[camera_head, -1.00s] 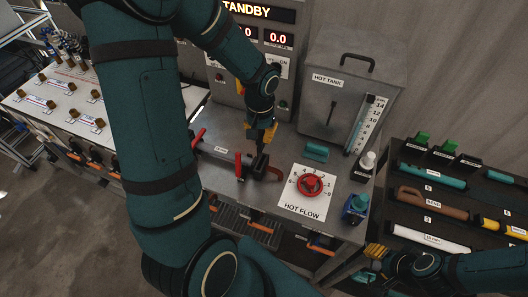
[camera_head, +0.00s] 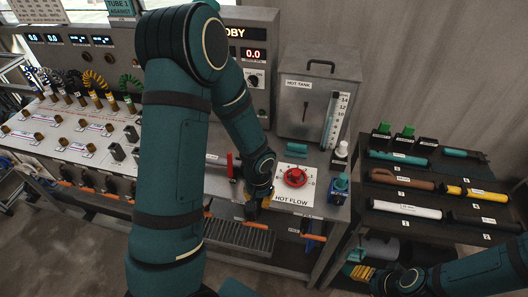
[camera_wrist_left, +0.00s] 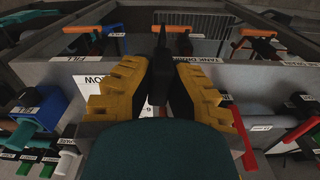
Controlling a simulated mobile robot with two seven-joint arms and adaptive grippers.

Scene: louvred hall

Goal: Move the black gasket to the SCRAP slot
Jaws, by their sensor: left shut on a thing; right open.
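My left gripper (camera_head: 255,207) is low over the front edge of the steel bench, left of the HOT FLOW card. In the left wrist view its yellow fingers (camera_wrist_left: 160,88) are shut on a thin, dark upright piece, which I take as the black gasket (camera_wrist_left: 160,48). It is seen nearly edge-on, and its lower part is hidden between the fingers. My right gripper (camera_head: 360,272) is open, low at the right, below the dark shelf. I cannot make out a label reading SCRAP in either view.
Orange-handled levers (camera_head: 313,237) project along the bench front. A dark shelf (camera_head: 432,190) holds tubes at right.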

